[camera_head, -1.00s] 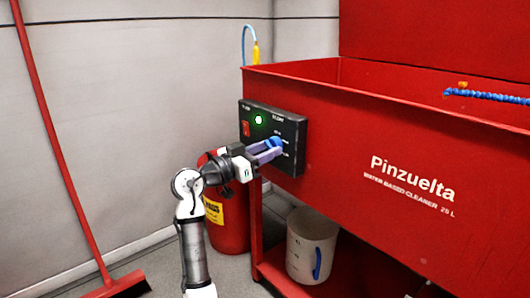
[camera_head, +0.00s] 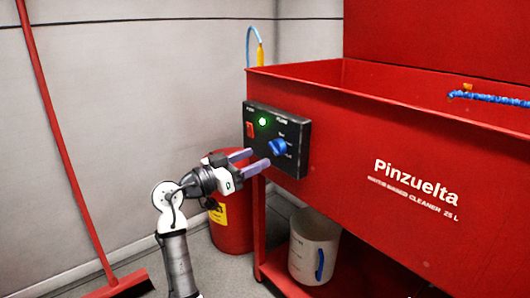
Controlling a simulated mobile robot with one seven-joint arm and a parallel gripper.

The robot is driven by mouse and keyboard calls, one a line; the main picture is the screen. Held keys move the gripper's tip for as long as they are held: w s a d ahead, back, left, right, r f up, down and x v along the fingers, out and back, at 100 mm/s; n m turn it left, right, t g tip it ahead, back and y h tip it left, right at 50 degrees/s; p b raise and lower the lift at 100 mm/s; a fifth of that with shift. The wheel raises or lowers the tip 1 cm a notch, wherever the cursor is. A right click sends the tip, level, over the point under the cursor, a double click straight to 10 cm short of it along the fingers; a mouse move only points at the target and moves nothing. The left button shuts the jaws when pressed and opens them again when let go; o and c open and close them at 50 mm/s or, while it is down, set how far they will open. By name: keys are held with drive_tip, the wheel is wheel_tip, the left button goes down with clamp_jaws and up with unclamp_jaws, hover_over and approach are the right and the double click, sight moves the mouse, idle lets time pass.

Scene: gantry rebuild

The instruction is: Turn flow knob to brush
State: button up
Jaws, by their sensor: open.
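The flow knob (camera_head: 278,147) is a blue knob on the right part of a black control panel (camera_head: 298,168), which is fixed to the front of the red washer. Small white labels beside the knob are too small to read for certain. My gripper (camera_head: 260,157) is open, with two purple fingers pointing at the panel. It is to the left of the knob and a little below it, apart from it and empty. A green light (camera_head: 262,121) is lit on the panel, and a red switch (camera_head: 250,130) is at its left edge.
The red washer basin (camera_head: 400,150) fills the right side. A red drum (camera_head: 232,232) stands behind my arm. A white bucket (camera_head: 306,250) sits on the lower shelf. A red broom (camera_head: 62,150) leans at the left. The floor between broom and drum is clear.

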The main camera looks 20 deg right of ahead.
drive_tip(key=v, duration=0.8)
drive_tip(key=shift+p, duration=0.35)
drive_tip(key=shift+a, duration=0.2)
